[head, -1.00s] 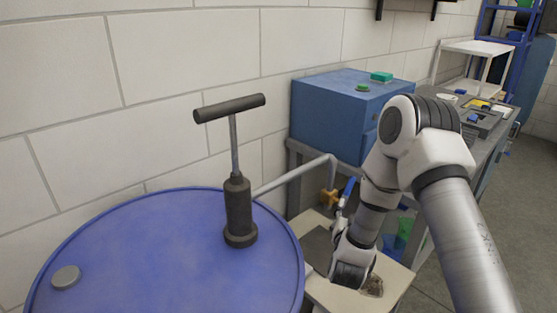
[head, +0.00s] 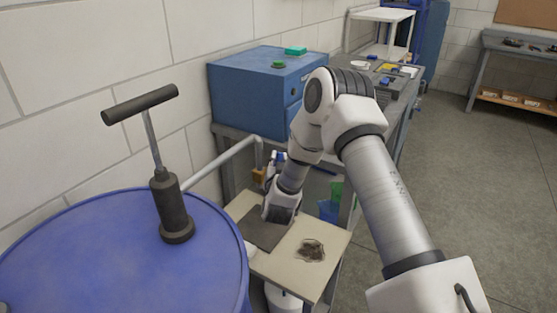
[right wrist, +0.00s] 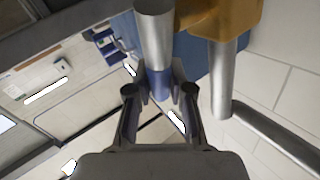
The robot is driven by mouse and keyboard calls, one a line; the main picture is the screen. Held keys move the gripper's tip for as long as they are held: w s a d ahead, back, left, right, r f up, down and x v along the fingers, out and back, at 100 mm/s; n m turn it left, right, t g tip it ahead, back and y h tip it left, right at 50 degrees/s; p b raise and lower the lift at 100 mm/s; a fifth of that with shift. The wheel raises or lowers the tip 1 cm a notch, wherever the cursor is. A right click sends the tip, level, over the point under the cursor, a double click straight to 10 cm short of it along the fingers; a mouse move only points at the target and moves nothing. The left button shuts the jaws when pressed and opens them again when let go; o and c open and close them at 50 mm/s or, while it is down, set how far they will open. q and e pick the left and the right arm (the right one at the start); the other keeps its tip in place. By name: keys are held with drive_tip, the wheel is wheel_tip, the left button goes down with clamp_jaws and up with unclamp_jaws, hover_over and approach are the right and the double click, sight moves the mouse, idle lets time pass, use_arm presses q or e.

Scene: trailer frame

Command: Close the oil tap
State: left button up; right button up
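The oil tap (head: 259,174) is a brass-coloured body at the end of a grey pipe from the drum. In the right wrist view its brass body (right wrist: 228,14) is at the top right. A lever handle (right wrist: 158,82), silver with a blue part, runs down between the fingers of my right gripper (right wrist: 159,78). The fingers are close on both sides of the blue part and appear closed on it. In the head view my right wrist hangs over the small bench, and its gripper is mostly hidden beside the tap. My left gripper is out of view.
The blue drum (head: 110,255) with a hand pump (head: 173,205) stands at the left. The small bench (head: 325,243) has a dark stain (head: 311,249) and a dark plate (head: 266,229). A blue cabinet (head: 255,95) stands behind on a workbench. The floor (head: 450,190) at right is clear.

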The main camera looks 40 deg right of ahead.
clamp_jaws()
drive_tip(key=shift+d+g+p, duration=0.25)
drive_tip(key=shift+g+p, duration=0.05)
drive_tip(key=shift+p, duration=0.2)
drive_tip(key=d+f+m+g+y+p, duration=0.3)
drive_tip(key=f+m+g+y+p, duration=0.1)
drive_tip(key=y+p, duration=0.3)
drive_tip(key=shift+w+f+m+g+y+p, duration=0.3)
drive_tip(key=shift+w+f+m+g+y, duration=0.25)
drive_tip(key=shift+f+y, duration=0.55)
drive_tip(key=shift+s+r+y, duration=0.1)
drive_tip(key=shift+r+y, duration=0.1)
drive_tip(key=shift+y, duration=0.1)
drive_tip(key=o, duration=0.8)
unclamp_jaws()
drive_tip(key=shift+f, duration=0.1)
